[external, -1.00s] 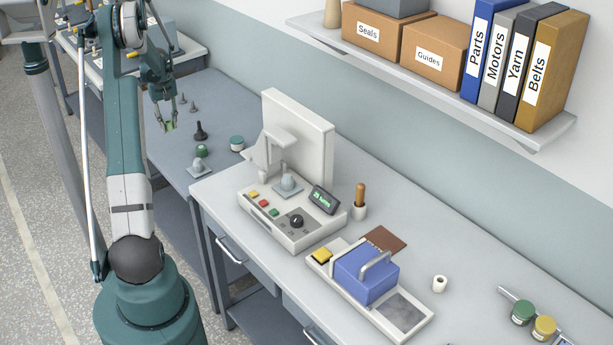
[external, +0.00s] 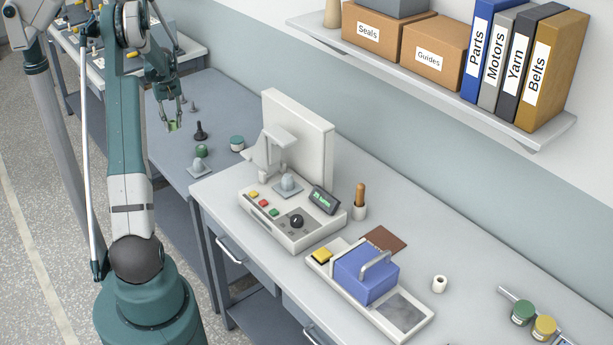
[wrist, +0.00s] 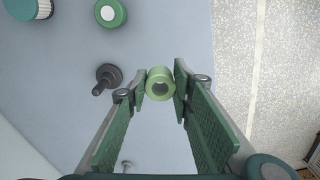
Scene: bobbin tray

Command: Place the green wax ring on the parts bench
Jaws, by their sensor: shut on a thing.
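The green wax ring (wrist: 160,84) is a small light green ring with a dark grey centre in the wrist view. My gripper (wrist: 160,80) is shut on it, one fingertip on each side. In the external view my gripper (external: 172,121) points down with the ring (external: 174,127) at its tips, seemingly above the lower grey bench at left (external: 180,150). The exact height over that bench is hard to tell. No label shows which bench is the parts bench.
On the grey bench stand a black peg (external: 201,132), a dark green round part (external: 202,151), a grey cone-shaped part (external: 199,167) and a teal-sided jar (external: 237,143). The lighter bench (external: 420,220) holds a press-like machine (external: 290,215) and a blue block (external: 366,275).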

